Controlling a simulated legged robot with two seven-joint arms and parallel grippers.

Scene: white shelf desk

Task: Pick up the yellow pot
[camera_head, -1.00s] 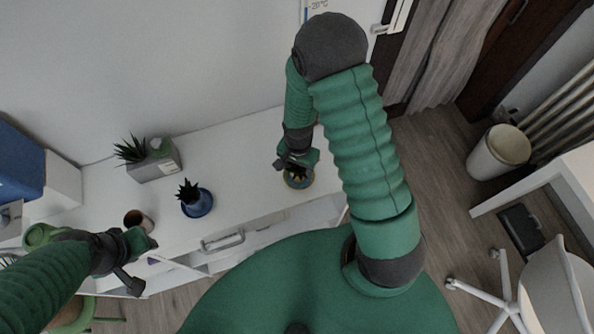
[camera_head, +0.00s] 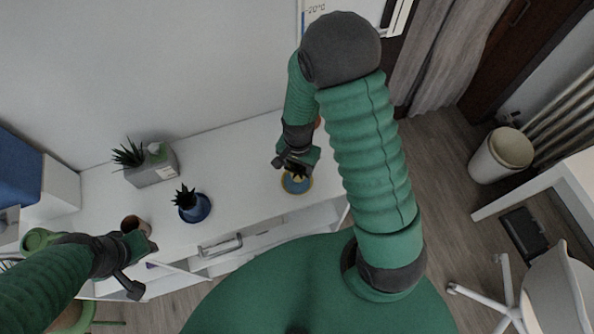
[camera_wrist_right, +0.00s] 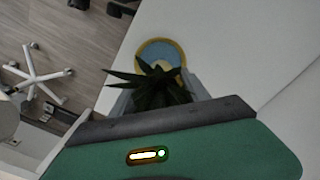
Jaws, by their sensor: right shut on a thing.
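The yellow pot (camera_head: 298,178) shows only as a bit of yellow below my right gripper (camera_head: 296,171) in the head view. Its dark spiky plant (camera_wrist_right: 155,88) sits between the grey fingers in the right wrist view and hides most of it. My right gripper is shut on the pot. A round blue dish with a yellow rim (camera_head: 297,189) lies on the white desk beneath; its rim also shows in the wrist view (camera_wrist_right: 160,42). My left gripper (camera_head: 143,268) is open and empty near the desk's left front edge.
A blue pot with a plant (camera_head: 195,209), a grey planter box (camera_head: 153,172) and a brown cup (camera_head: 134,223) stand on the white desk (camera_head: 235,165). A green pot (camera_head: 38,240) is at the left. The desk between blue pot and dish is clear.

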